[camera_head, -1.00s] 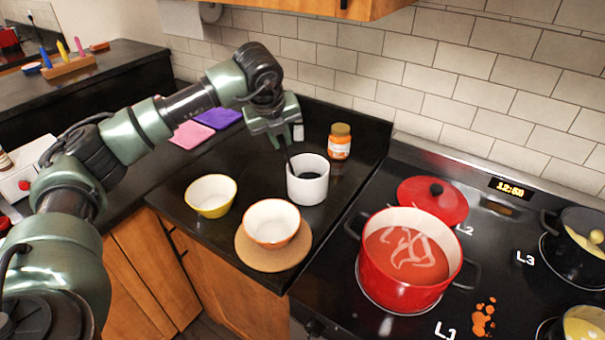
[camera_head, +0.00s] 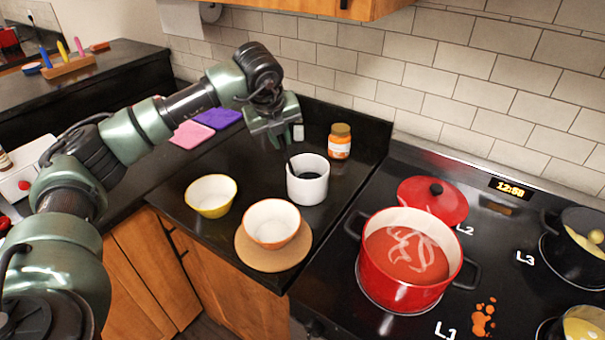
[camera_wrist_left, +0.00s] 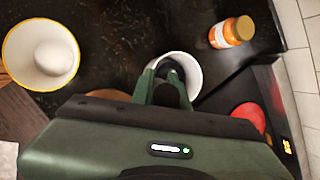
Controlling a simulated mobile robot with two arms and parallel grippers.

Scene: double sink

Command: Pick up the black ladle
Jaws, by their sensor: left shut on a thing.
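The black ladle (camera_head: 291,166) stands tilted in a white cylindrical holder (camera_head: 308,188) on the black counter; its lower part is hidden inside. My left gripper (camera_head: 275,143) is just above and left of the holder in the head view. In the left wrist view, my left gripper's fingers (camera_wrist_left: 169,72) are close together over the holder (camera_wrist_left: 190,80), around the dark ladle handle. The exact contact is hard to see. My right gripper is not in view.
A yellow-rimmed bowl (camera_head: 211,195) and an orange-rimmed bowl (camera_head: 272,222) on a round board (camera_head: 245,252) stand in front. An orange-labelled jar (camera_head: 340,141) stands behind the holder. A red pot (camera_head: 380,275) and its lid (camera_head: 432,203) are on the stove to the right.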

